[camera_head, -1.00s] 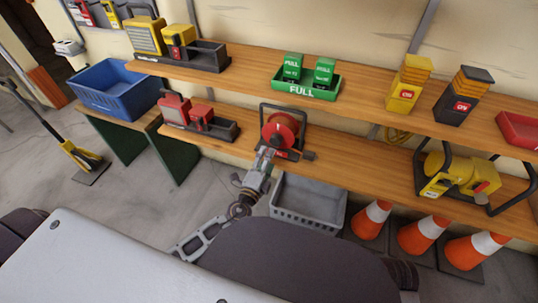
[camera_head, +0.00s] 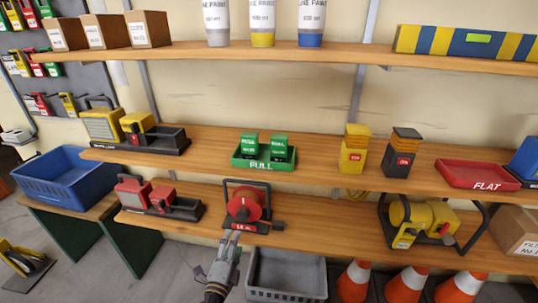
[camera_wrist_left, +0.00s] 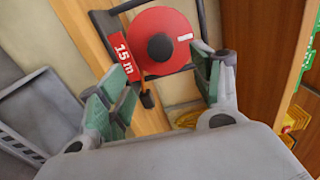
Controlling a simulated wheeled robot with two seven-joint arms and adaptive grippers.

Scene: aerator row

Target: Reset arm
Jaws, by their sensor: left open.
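My left gripper (camera_head: 231,244) reaches up from the bottom of the head view, just below the red cable reel (camera_head: 243,203) on the lower wooden shelf. In the left wrist view its green-padded fingers (camera_wrist_left: 158,82) are spread apart with nothing held between them. The red reel (camera_wrist_left: 160,40), with a black hub, black frame and "15 m" label, shows beyond the fingers, upright on the shelf. My right gripper is in neither view.
A grey crate (camera_head: 287,272) is below the shelf, right of my gripper. A red charger set (camera_head: 158,198) and a yellow machine (camera_head: 421,222) flank the reel. Orange cones (camera_head: 405,286) stand at lower right. A green FULL tray (camera_head: 263,160) sits on the shelf above.

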